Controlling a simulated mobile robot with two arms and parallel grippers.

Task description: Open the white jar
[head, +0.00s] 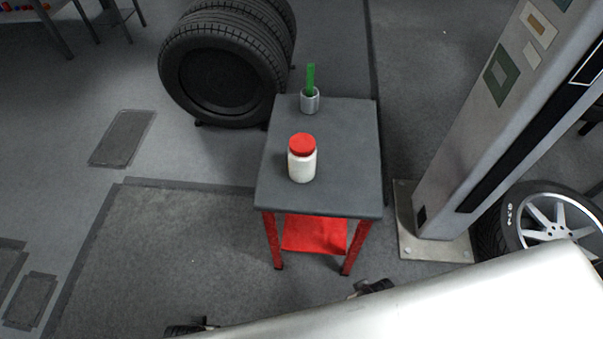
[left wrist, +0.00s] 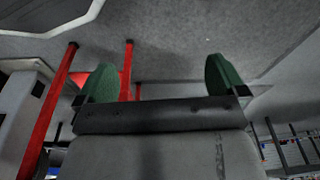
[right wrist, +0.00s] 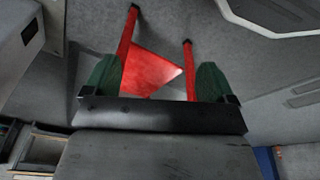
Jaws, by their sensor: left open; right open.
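The white jar (head: 302,167) stands upright on the dark grey top of a small table (head: 345,195), a little left of the top's middle. Its red lid (head: 302,145) sits on it. In the left wrist view my left gripper (left wrist: 161,80) is open, with green fingertips wide apart and nothing between them. In the right wrist view my right gripper (right wrist: 156,80) is also open and empty. Both are apart from the jar, and neither wrist view shows the jar. Both wrist views show red table legs beyond the fingers.
A grey cup (head: 310,103) holding a green item (head: 310,76) stands behind the jar. Stacked tyres (head: 185,50) stand behind the table. A leaning grey post (head: 480,130) and a wheel (head: 545,215) are on the right. The floor left of the table is clear.

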